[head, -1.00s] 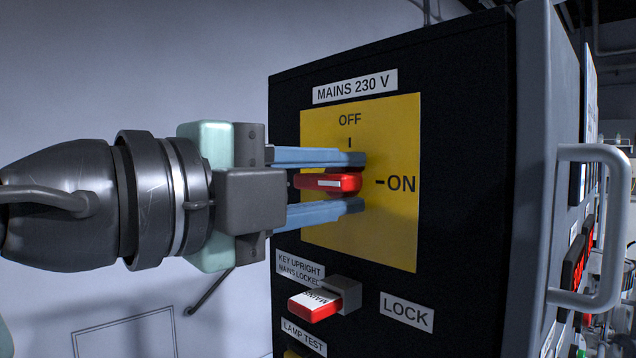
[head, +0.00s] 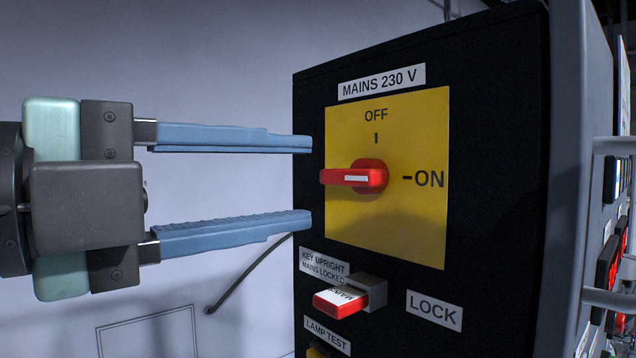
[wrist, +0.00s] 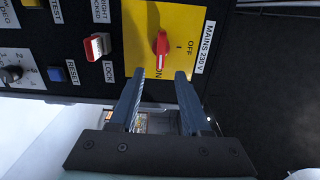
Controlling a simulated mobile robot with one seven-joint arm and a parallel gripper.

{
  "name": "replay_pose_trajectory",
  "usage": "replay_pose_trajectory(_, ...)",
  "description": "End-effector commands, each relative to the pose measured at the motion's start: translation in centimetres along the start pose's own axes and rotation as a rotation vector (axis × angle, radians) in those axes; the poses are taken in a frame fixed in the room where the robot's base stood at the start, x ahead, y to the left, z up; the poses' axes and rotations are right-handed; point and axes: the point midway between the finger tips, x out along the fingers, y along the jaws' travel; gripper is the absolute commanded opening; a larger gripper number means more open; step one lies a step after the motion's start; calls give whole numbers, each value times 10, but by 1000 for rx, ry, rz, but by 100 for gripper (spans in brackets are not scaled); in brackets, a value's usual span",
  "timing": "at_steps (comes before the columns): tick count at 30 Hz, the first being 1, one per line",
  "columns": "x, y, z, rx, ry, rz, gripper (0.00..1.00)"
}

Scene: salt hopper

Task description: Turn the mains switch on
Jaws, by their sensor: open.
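The mains switch is a red rotary handle (head: 345,178) on a yellow plate (head: 400,230) marked OFF at the top and ON at the right. The handle lies level, in line with the ON mark. In the wrist view the red handle (wrist: 161,43) has its white stripe at the end towards ON. My gripper (head: 310,181) is open and empty, drawn back from the panel. In the head view one finger is above the handle's level and one below it, both clear of it. The fingertips (wrist: 158,74) also show in the wrist view.
Below the plate a red and white key (head: 338,301) sits in the LOCK (head: 373,290). A grey frame with a handle bar (head: 610,145) stands at the right. A blue RESET button (wrist: 56,74) shows in the wrist view. The room left of the panel is free.

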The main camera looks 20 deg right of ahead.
Motion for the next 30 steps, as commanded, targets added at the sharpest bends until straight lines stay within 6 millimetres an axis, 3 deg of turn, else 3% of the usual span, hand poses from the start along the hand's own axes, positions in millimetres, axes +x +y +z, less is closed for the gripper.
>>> replay_pose_trajectory(6, -36, 0, 1, -2, -2, 0, 48)
replay_pose_trajectory(12, -46, 0, 0, -1, 1, 1, 48)
replay_pose_trajectory(23, -42, 2, 5, -34, -22, -10, 48)
replay_pose_trajectory(30, -10, 9, 54, -390, -277, -212, 48)
